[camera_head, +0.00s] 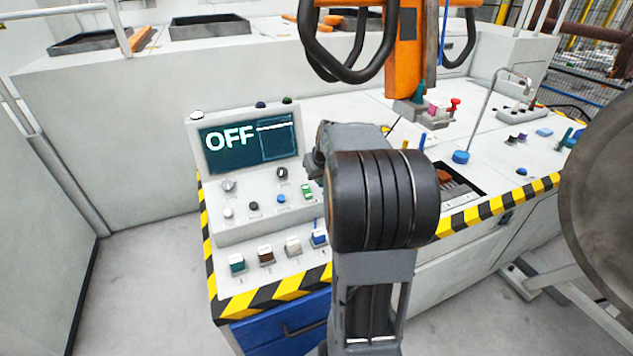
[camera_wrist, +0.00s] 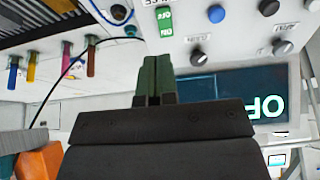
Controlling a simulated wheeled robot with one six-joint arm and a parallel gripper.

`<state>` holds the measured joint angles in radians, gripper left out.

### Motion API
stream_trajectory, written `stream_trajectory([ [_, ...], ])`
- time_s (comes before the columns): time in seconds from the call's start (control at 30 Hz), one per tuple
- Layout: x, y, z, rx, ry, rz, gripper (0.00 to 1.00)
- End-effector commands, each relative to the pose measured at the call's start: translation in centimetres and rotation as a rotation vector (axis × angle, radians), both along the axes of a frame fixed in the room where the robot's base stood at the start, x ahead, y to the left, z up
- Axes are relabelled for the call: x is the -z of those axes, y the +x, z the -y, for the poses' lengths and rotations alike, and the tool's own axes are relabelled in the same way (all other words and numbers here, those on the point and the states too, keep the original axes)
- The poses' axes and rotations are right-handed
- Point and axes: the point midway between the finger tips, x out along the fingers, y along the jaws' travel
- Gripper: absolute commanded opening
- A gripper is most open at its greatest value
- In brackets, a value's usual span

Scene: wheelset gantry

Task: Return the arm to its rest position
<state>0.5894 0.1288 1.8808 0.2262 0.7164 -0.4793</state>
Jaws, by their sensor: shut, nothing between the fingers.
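My arm (camera_head: 384,200) rises in front of the control console in the head view, with its large dark joint in the middle of the picture. My gripper (camera_wrist: 153,62) shows in the wrist view, its two dark green fingers together with nothing between them. The fingertips point toward the console's control panel, which appears upside down there. A green switch (camera_wrist: 164,20) lies just beyond the fingertips in that view; I cannot tell the gap. In the head view the fingers are mostly hidden by my arm. The green switch (camera_head: 307,191) also shows there, left of the joint.
The console screen (camera_head: 250,141) reads OFF. Knobs and several numbered push buttons (camera_head: 265,256) sit below it. Coloured levers, a bent metal rod (camera_head: 484,112) and an orange post (camera_head: 404,50) stand behind. A large round metal disc (camera_head: 600,190) is at right. Floor is clear at left.

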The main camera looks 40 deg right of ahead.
Motion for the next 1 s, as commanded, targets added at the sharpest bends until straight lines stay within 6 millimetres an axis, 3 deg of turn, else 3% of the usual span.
stream_trajectory([
  [0.2, -0.9, -0.6, -0.1, 0.001, 0.0, 0.0, 0.0],
  [0.87, -0.9, -0.6, -0.2, 0.025, 0.014, -0.001, 0.0],
  [0.93, 0.0, -1.3, -0.5, 0.072, 0.049, -0.03, 0.0],
  [1.0, 1.6, -3.3, -1.8, 0.123, 0.093, -0.091, 0.0],
])
